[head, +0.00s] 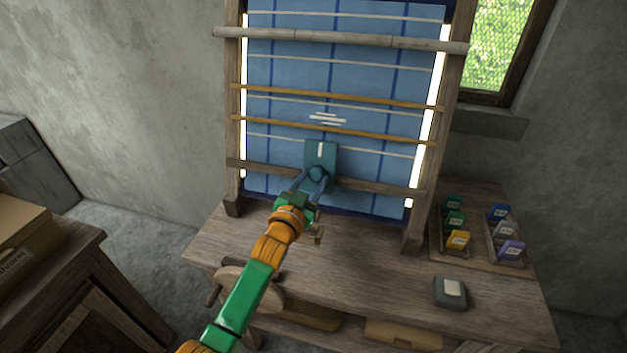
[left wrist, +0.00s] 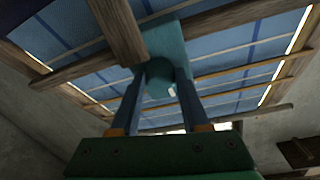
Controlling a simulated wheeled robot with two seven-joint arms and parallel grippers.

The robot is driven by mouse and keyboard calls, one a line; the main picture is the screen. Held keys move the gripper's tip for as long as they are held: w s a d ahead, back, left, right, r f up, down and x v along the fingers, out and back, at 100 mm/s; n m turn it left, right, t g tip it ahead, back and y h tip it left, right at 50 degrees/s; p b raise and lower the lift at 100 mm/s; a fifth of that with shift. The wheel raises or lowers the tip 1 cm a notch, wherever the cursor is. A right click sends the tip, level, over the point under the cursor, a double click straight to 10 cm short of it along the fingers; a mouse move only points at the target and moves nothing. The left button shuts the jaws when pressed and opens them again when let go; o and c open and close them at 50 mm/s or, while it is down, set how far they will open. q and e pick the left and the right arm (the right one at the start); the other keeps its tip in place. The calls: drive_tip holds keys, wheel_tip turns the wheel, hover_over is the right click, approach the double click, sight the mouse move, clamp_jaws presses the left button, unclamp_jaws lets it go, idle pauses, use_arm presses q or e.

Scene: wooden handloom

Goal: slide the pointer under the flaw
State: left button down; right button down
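The pointer (head: 318,155) is a teal plate with a white upright mark and a round knob, on the lower bar of the loom. The flaw (head: 327,119) shows as a cluster of short white dashes on the blue cloth, above the pointer and slightly right of its white mark. My left gripper (head: 314,178) is at the knob. In the left wrist view its two blue fingers (left wrist: 160,80) stand on either side of the knob, closed against it, with the pointer plate (left wrist: 168,42) behind. My right gripper is not in view.
The wooden lower bar (head: 375,187) crosses between the loom's posts. On the bench, a rack (head: 470,262) of several coloured labelled blocks and a grey box (head: 450,292) stand at the right. The bench front-centre is mostly clear.

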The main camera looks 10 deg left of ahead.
use_arm(q)
drive_tip(key=shift+c, duration=1.9)
unclamp_jaws()
drive_tip(key=shift+a, duration=0.1)
drive_tip(key=s, duration=0.7)
drive_tip(key=shift+a, duration=0.45)
